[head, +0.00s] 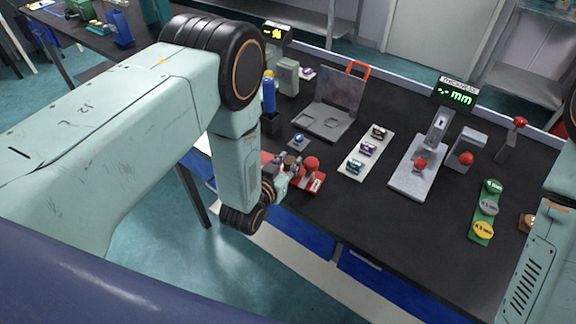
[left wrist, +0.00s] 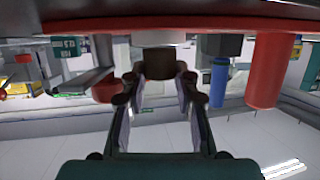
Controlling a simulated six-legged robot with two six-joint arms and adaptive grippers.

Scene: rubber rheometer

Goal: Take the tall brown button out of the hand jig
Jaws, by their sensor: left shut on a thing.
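The hand jig (head: 315,184) is red with a round red knob and stands near the front edge of the dark table. In the left wrist view, which looks upside down, its red base (left wrist: 215,25) runs across the top. The brown button (left wrist: 158,63) is a dark brown block between my fingertips, just by a pale seat under the red base; I cannot tell if it is clear of that seat. In the head view my left gripper (head: 284,172) is at the jig's left side, shut on the button and partly hiding the jig. My right gripper is out of view.
Behind the jig are a blue bottle (head: 269,95), a grey plate stand (head: 330,118) and a white strip (head: 363,163) with several small parts. A thickness gauge (head: 412,176) with red knobs and a green strip (head: 483,219) with round discs stand to the right.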

